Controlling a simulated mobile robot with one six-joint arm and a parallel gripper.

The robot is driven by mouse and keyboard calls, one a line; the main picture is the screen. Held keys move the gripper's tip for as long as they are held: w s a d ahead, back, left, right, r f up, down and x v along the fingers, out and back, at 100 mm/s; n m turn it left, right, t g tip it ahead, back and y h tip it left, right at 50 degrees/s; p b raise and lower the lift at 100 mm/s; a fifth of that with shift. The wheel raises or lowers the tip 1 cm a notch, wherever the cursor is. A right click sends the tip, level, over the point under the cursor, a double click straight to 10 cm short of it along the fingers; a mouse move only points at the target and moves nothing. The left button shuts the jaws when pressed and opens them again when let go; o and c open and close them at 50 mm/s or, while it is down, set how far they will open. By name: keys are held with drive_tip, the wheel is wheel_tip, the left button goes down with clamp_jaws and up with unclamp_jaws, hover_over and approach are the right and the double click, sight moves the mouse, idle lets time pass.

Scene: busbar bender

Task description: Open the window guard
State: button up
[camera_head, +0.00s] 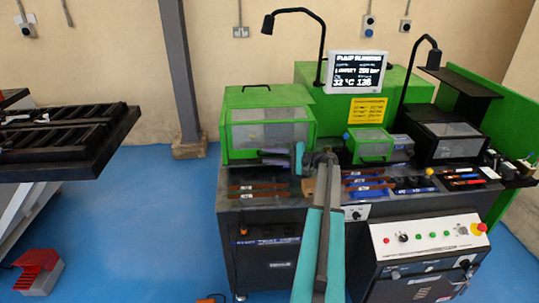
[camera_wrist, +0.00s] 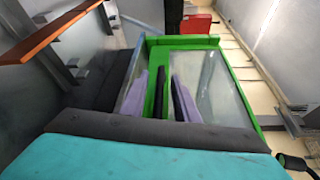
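The window guard is the green-framed cover (camera_head: 262,97) with a clear pane on the left of the machine. It is down over the left work area. In the wrist view its green frame and pane (camera_wrist: 225,90) fill the middle. My gripper (camera_head: 262,157) is in front of the guard's lower edge, reaching in from the right. Its two purple-grey fingers show with a gap between them, so it looks open. In the wrist view the fingers (camera_wrist: 160,95) overlap the guard's lower green bar. Whether they touch it is hidden.
A smaller green guard (camera_head: 371,145) stands right of my arm. Copper bars (camera_head: 258,188) lie on the machine front below the guard. A lamp (camera_head: 300,12) arches above, beside a display (camera_head: 357,72). A black rack (camera_head: 65,140) is at far left, with blue floor clear between.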

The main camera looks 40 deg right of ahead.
drive_tip(key=shift+w+a, duration=0.1)
drive_tip(key=shift+w, duration=0.15)
clamp_jaws()
